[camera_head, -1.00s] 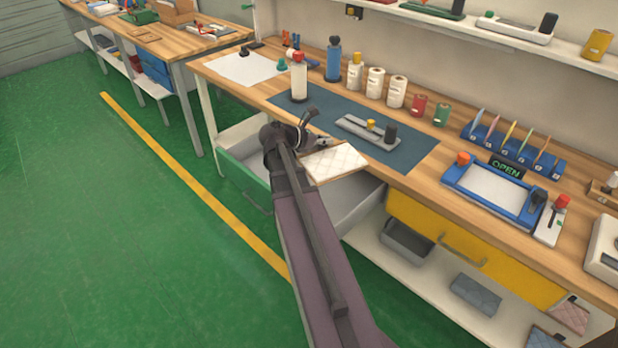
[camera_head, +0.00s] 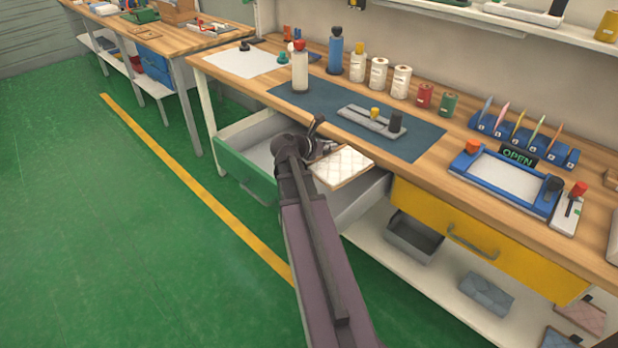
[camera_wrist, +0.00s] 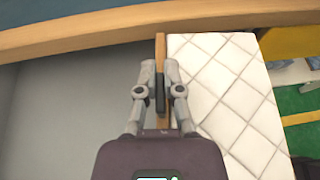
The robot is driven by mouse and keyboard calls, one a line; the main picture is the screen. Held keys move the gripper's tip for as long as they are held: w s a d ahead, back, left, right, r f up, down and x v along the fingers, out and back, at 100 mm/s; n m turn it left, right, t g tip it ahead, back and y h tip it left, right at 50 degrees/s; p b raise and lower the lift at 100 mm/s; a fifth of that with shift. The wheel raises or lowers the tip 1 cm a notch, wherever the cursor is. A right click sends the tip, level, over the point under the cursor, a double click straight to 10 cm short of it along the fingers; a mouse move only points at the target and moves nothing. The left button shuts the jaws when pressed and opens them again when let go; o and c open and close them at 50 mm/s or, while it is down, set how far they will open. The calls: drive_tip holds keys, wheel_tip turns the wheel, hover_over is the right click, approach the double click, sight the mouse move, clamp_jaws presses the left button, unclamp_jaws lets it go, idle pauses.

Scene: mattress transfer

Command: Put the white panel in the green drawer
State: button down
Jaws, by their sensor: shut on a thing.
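The white panel (camera_head: 343,165) is a small quilted white mattress with a wooden edge, held over the open green drawer (camera_head: 246,176). In the wrist view the white panel (camera_wrist: 225,95) lies right of my gripper (camera_wrist: 160,75), and the fingers are shut on its wooden edge. In the head view my gripper (camera_head: 318,152) is at the panel's left side, partly hidden by my arm. The drawer has a green front and pale grey inside, and the part I can see looks empty. In the wrist view its grey inside (camera_wrist: 60,110) shows left of the panel.
The wooden bench edge (camera_wrist: 90,40) is close beyond the panel. A closed yellow drawer (camera_head: 478,240) is to the right. The bench top holds a blue mat (camera_head: 300,98), bottles and a blue tray (camera_head: 510,180). Green floor (camera_head: 100,240) is clear at left.

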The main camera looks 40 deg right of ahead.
sight(327, 153)
drive_tip(key=shift+w+d+f+n+t+b, duration=0.1)
drive_tip(key=shift+f+n+t+b, duration=0.1)
drive_tip(key=shift+f+b, duration=0.35)
drive_tip(key=shift+d+f+n+t+b, duration=0.1)
drive_tip(key=shift+f+n+t+b, duration=0.1)
drive_tip(key=shift+f+b, duration=0.35)
drive_tip(key=shift+w+d+f+n+t+b, duration=0.1)
drive_tip(key=shift+f+t+b, duration=0.2)
drive_tip(key=shift+f, duration=0.4)
drive_tip(key=shift+s+d+f+b, duration=0.15)
drive_tip(key=shift+d+f+b, duration=0.5)
drive_tip(key=shift+s+d+f+b, duration=0.15)
drive_tip(key=shift+d+f+b, duration=0.05)
drive_tip(key=shift+d, duration=0.2)
drive_tip(key=shift+s+d+f+b, duration=0.15)
drive_tip(key=shift+d+b, duration=0.05)
drive_tip(key=shift+d, duration=0.2)
drive_tip(key=shift+s+d, duration=0.1)
drive_tip(key=shift+s, duration=0.05)
drive_tip(key=w+a, duration=0.1)
drive_tip(key=w, duration=1.2)
drive_tip(key=shift+w, duration=0.35)
drive_tip(key=shift+w, duration=0.1)
